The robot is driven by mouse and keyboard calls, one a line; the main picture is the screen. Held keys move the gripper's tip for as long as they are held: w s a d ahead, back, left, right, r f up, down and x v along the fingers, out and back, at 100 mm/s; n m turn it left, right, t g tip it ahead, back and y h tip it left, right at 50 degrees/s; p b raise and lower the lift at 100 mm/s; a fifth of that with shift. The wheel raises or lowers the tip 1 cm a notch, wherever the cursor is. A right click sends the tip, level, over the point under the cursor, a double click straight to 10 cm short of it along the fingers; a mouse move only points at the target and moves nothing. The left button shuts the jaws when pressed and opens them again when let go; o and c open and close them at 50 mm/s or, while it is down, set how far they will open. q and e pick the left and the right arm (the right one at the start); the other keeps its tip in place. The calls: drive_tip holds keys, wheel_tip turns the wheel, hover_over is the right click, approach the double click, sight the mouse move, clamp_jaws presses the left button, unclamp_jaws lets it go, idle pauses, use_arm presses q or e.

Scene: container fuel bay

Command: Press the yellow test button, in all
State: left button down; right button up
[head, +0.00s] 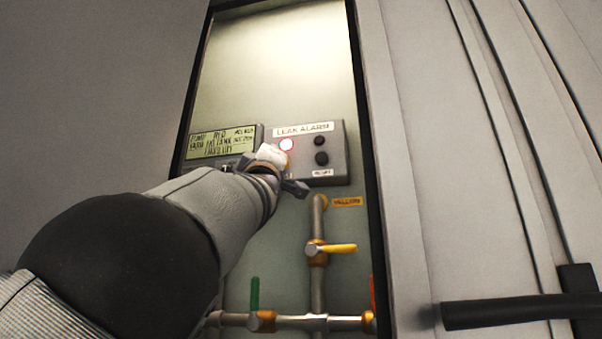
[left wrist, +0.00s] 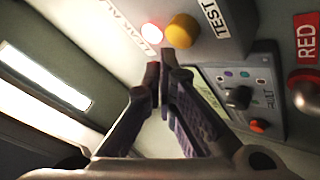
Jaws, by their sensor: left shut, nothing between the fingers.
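The leak alarm box (head: 335,158) is mounted on the bay's back wall, labelled LEAK ALARM. The yellow test button (left wrist: 182,31) shows in the left wrist view beside the TEST label (left wrist: 209,18). A lit red-white lamp (left wrist: 151,33) sits just left of the button there and also shows in the head view (head: 287,145). My left gripper (left wrist: 166,72) is shut and empty, its tips just below the button in the wrist view. I cannot tell whether they touch it. In the head view my arm mostly hides the button. My right gripper is not in view.
A display panel (head: 222,142) is left of the alarm box. Below run pipes with a yellow valve handle (head: 338,248), a green handle (head: 255,292) and a partly visible red one. A pale door with a black handle (head: 515,312) stands at the right.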

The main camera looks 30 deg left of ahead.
use_arm(q)
drive_tip(key=s, duration=0.2)
drive_tip(key=s+d, duration=0.1)
drive_tip(key=s, duration=0.1)
drive_tip(key=shift+s, duration=0.4)
drive_tip(key=shift+f, duration=0.1)
idle(0.6)
